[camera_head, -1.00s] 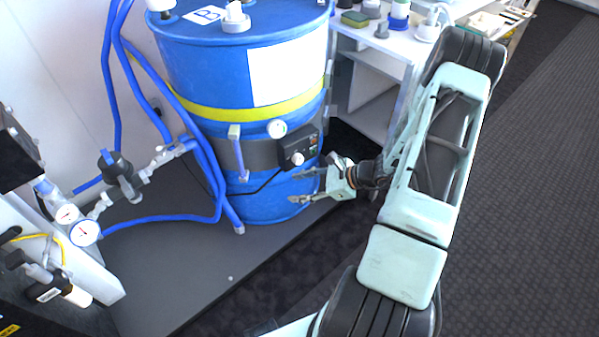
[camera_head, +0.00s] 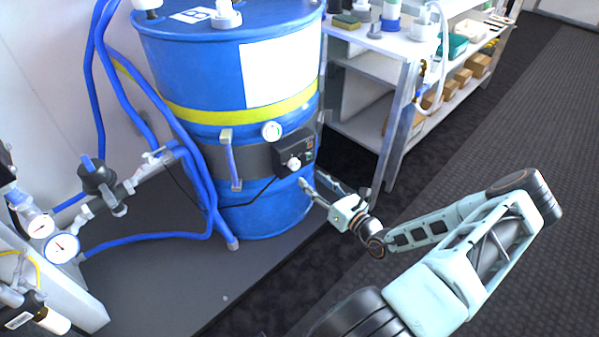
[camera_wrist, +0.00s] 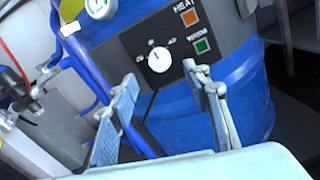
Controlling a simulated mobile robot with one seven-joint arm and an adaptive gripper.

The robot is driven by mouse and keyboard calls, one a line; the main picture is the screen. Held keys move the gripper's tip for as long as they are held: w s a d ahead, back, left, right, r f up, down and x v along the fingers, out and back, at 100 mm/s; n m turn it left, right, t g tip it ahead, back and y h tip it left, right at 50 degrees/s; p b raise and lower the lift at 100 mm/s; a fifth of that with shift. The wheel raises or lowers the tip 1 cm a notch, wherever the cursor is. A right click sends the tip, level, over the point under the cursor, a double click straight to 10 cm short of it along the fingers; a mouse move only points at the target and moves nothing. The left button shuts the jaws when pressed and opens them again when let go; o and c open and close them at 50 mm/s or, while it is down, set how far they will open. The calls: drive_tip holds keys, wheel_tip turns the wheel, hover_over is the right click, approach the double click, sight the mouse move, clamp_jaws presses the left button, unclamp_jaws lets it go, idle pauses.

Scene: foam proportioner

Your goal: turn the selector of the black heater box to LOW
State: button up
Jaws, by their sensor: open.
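The black heater box (camera_head: 282,157) sits on a dark band around the blue drum, and its white selector knob (camera_head: 293,164) faces me. In the wrist view the selector (camera_wrist: 160,62) is a round white dial with a small dark mark near its top. Small labels surround it, too blurred to read surely. My gripper (camera_head: 311,179) is open and empty, just below and right of the box in the head view. In the wrist view its two fingers (camera_wrist: 159,73) are spread, with the dial seen between and slightly beyond their tips. I see no contact with the knob.
The box panel also has an orange square (camera_wrist: 190,19) by the word HEAT and a green square (camera_wrist: 202,46). A dark cable runs down from the box. Blue hoses (camera_head: 205,190) hang left of the drum (camera_head: 190,70). A shelf unit (camera_head: 400,110) stands right.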

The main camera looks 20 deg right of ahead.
sight(296, 167)
drive_tip(key=b+x, duration=0.1)
drive_tip(key=x, duration=0.6)
drive_tip(key=shift+b, duration=0.3)
drive_tip(key=c, duration=1.2)
drive_tip(key=shift+o, duration=0.2)
